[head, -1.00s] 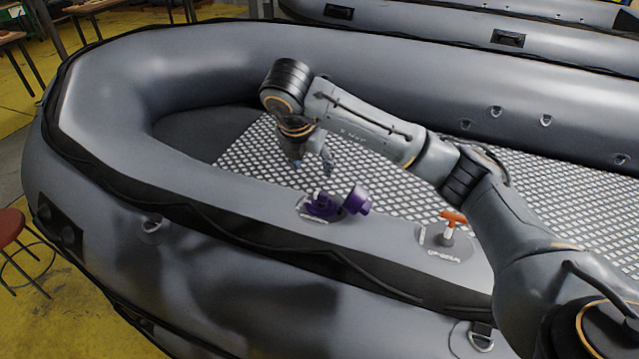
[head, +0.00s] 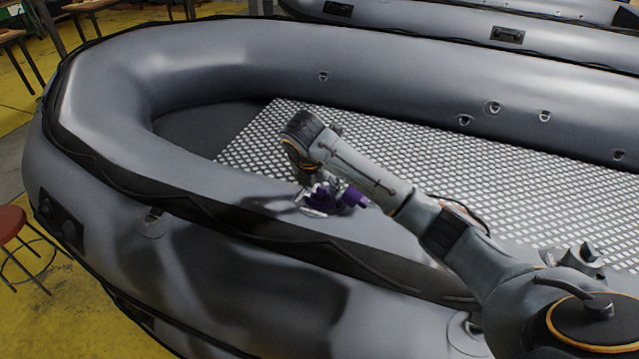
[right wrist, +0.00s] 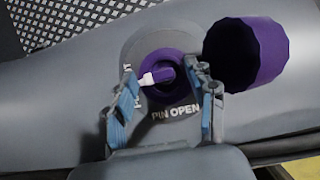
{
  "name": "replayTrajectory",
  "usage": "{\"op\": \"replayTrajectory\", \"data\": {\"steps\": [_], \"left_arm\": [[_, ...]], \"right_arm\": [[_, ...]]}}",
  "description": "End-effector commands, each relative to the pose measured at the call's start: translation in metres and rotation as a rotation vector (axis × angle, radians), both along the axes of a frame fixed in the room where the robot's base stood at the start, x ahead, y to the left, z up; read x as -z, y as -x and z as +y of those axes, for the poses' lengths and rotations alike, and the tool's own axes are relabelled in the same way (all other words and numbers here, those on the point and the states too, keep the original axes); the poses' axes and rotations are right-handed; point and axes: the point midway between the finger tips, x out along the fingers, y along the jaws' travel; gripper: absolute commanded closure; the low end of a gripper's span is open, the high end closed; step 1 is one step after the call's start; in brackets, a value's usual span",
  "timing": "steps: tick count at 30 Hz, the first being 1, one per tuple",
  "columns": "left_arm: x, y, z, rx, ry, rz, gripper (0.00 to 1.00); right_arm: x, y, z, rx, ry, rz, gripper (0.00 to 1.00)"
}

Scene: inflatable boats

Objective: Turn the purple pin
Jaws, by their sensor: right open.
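The purple pin (right wrist: 164,75), with a white tip to its left, sits in the purple valve ring (right wrist: 178,97) on the grey boat tube. A "PIN OPEN" label (right wrist: 175,112) is below it; another label at the left is partly hidden. The open purple cap (right wrist: 243,55) stands beside the valve on the right. My right gripper (right wrist: 160,72) is open, its blue-padded fingers on either side of the pin; contact cannot be told. In the head view the right gripper (head: 316,186) is over the purple valve (head: 322,204), beside the cap (head: 356,197). My left gripper is out of view.
The grey inflatable boat (head: 110,150) has a patterned metal floor (head: 420,145) behind the valve. My right arm crosses the near tube from the right. A red stool (head: 10,222) stands at the left, and another boat (head: 560,40) lies behind.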

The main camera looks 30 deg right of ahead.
Motion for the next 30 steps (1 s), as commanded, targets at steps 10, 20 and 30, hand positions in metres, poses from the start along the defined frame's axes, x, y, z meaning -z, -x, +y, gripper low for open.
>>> {"op": "replayTrajectory", "data": {"steps": [10, 20, 30], "left_arm": [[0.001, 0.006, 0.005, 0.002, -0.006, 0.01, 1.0], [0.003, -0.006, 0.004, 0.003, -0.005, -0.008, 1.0], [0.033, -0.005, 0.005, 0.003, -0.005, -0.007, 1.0]], "right_arm": [[0.0, 0.0, 0.001, 0.0, -0.001, -0.001, 0.81], [0.001, 0.0, 0.0, -0.016, -0.003, -0.003, 0.99], [0.005, 0.001, -0.002, -0.181, -0.023, -0.033, 0.99]]}}
